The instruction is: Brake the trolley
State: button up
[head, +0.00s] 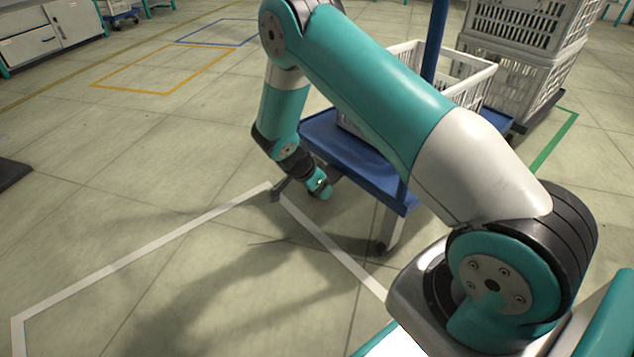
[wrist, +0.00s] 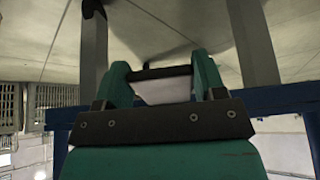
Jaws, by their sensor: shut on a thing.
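The blue trolley (head: 345,145) stands right of centre in the head view, with a blue deck, a blue upright post and grey legs on casters. My gripper (head: 322,188) reaches down low beside the trolley's left side, below deck height. In the wrist view, my gripper's two teal fingers (wrist: 162,72) are shut on a dark horizontal bar (wrist: 150,73) that spans between them. The trolley's blue frame (wrist: 282,99) and grey legs (wrist: 255,45) show around the fingers. The head view does not show the bar clearly, and the wrist view does not show its tilt.
A white crate (head: 470,75) sits on the trolley deck, partly behind my arm. Stacked grey crates (head: 520,60) stand beyond it. White floor tape (head: 130,255) marks an empty area at left. Orange (head: 135,91) and blue taped rectangles lie farther back.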

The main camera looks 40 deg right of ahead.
jog(key=shift+s+f, duration=0.1)
jog(key=o, duration=1.3)
jog(key=p+v, duration=0.8)
jog(key=v, duration=0.9)
jog(key=shift+r, duration=0.3)
